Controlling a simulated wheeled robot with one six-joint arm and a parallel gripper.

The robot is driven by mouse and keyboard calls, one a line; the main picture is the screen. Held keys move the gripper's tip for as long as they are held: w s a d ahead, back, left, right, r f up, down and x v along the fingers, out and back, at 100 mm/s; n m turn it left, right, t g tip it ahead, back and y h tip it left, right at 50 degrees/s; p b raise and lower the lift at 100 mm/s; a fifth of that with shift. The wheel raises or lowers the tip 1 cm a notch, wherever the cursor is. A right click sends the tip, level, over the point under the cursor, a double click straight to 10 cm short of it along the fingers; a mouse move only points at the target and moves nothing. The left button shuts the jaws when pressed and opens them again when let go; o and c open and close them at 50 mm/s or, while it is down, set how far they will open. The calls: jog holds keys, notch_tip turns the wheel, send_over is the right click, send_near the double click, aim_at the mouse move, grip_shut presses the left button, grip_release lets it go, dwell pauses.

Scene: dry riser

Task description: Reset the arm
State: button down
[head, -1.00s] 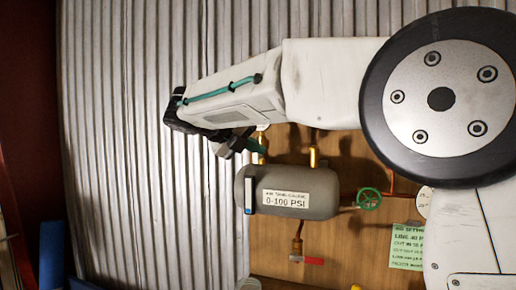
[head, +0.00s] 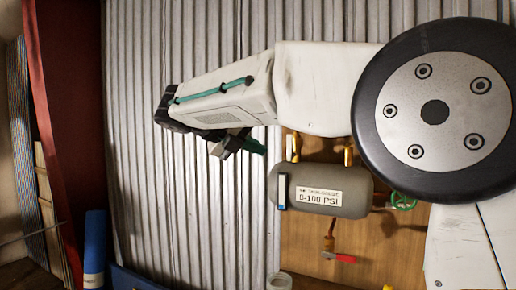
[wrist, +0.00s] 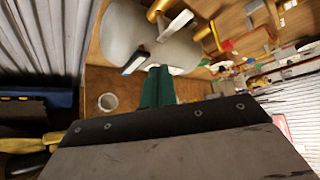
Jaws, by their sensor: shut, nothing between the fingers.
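My arm reaches in from the right of the head view and ends in my gripper (head: 252,147), left of and above a grey tank. The gripper's green fingers are shut with nothing between them. In the wrist view the shut green fingers (wrist: 158,88) point toward the tank (wrist: 150,40). The grey tank (head: 340,200) carries a "0-100 PSI" label and is mounted on a wooden board (head: 300,245). My gripper appears apart from the tank, though depth is hard to judge.
A red-handled valve (head: 340,257) sits below the tank, and a green handwheel (head: 403,201) to its right. Corrugated metal wall (head: 190,230) stands behind. A blue cylinder (head: 95,248) and a dark red post (head: 75,110) are at left. A pale cup (wrist: 107,102) shows in the wrist view.

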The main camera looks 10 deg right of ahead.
jog(key=s+d+f+m+g+y, duration=0.3)
jog(key=s+f+m, duration=0.4)
jog(key=f+m, duration=0.55)
jog(key=s+d+f+m+y, duration=0.3)
jog(key=s+m, duration=0.4)
jog(key=s, duration=0.3)
jog(key=s+d+f+m+y, duration=0.3)
jog(key=s+d+f+m, duration=0.2)
jog(key=s, duration=0.5)
jog(key=s+d+f+m+g+y, duration=0.1)
jog(key=s+d+f+m+y, duration=0.1)
jog(key=s+d+f+m, duration=0.2)
jog(key=s+d+m, duration=0.3)
jog(key=s+m, duration=0.2)
jog(key=s, duration=0.1)
jog(key=shift+s+f+y, duration=0.2)
jog(key=shift+f+y, duration=0.2)
jog(key=shift+m, duration=0.25)
